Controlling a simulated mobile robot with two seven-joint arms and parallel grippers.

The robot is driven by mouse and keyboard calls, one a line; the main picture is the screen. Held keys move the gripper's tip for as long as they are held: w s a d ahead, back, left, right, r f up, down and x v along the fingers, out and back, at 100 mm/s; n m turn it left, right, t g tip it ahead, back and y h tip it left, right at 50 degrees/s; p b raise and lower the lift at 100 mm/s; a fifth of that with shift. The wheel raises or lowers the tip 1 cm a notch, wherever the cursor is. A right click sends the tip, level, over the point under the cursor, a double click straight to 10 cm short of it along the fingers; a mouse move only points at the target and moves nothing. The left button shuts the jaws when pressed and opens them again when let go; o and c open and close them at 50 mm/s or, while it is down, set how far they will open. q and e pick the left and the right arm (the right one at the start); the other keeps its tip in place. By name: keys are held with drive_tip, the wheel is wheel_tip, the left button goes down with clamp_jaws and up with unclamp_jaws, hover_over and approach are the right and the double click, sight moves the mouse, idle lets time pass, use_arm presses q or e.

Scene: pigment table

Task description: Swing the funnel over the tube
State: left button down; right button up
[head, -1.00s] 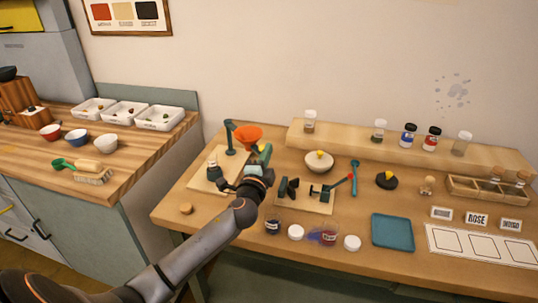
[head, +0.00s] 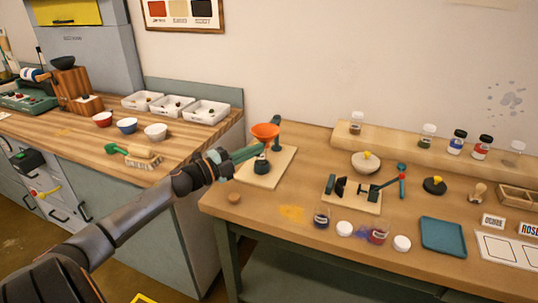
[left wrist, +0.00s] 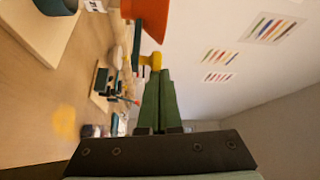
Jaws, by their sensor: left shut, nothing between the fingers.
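The orange funnel (head: 265,131) sits beside the top of a dark teal post (head: 276,135) on a pale wooden board (head: 284,163). It shows to the left of the post, above a dark holder (head: 261,167). The tube is not clearly visible; my fingers cover the space above the holder. My left gripper (head: 257,151) is shut and empty, its green fingers just below the funnel in the head view. Contact cannot be told. My right gripper is out of view.
A round wooden stopper (head: 234,197) lies near the table's left edge. A clamp stand (head: 352,201), jars (head: 321,218) and a blue tray (head: 443,237) are to the right.

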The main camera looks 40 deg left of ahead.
use_arm(q)
drive_tip(key=shift+s+a, duration=0.25)
drive_tip(key=shift+a, duration=0.45)
drive_tip(key=shift+s+a, duration=0.2)
drive_tip(key=shift+a, duration=0.45)
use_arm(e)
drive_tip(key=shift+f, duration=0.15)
use_arm(q)
drive_tip(key=shift+a, duration=0.1)
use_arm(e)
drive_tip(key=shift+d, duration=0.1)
